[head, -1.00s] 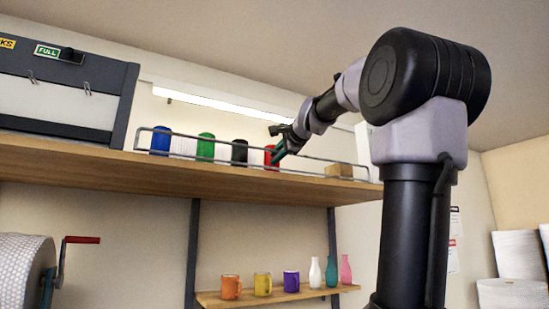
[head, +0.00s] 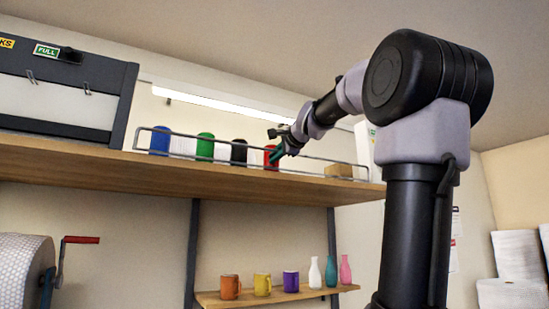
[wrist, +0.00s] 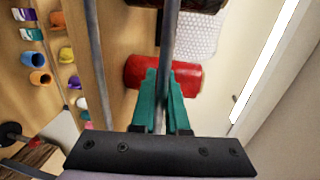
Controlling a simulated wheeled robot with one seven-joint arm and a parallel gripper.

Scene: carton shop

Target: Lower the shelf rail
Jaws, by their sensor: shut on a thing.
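The shelf rail (head: 215,157) is a thin grey wire frame standing upright along the front edge of the upper wooden shelf (head: 95,165). My gripper (head: 276,157) is at the rail's upper bar, right of its middle, in front of a red cylinder (head: 270,153). In the wrist view my gripper's green fingers (wrist: 162,98) are closed around the grey rail bar (wrist: 168,40), which runs between them. The red cylinder (wrist: 185,76) lies just beyond the fingers there. The fingers hide a short stretch of the bar.
Blue (head: 160,140), green (head: 205,145) and black (head: 239,151) cylinders stand behind the rail with white rolls between them. A small carton (head: 338,170) sits at the shelf's right end. Mugs (head: 262,284) and bottles (head: 331,272) stand on the lower shelf (head: 215,299).

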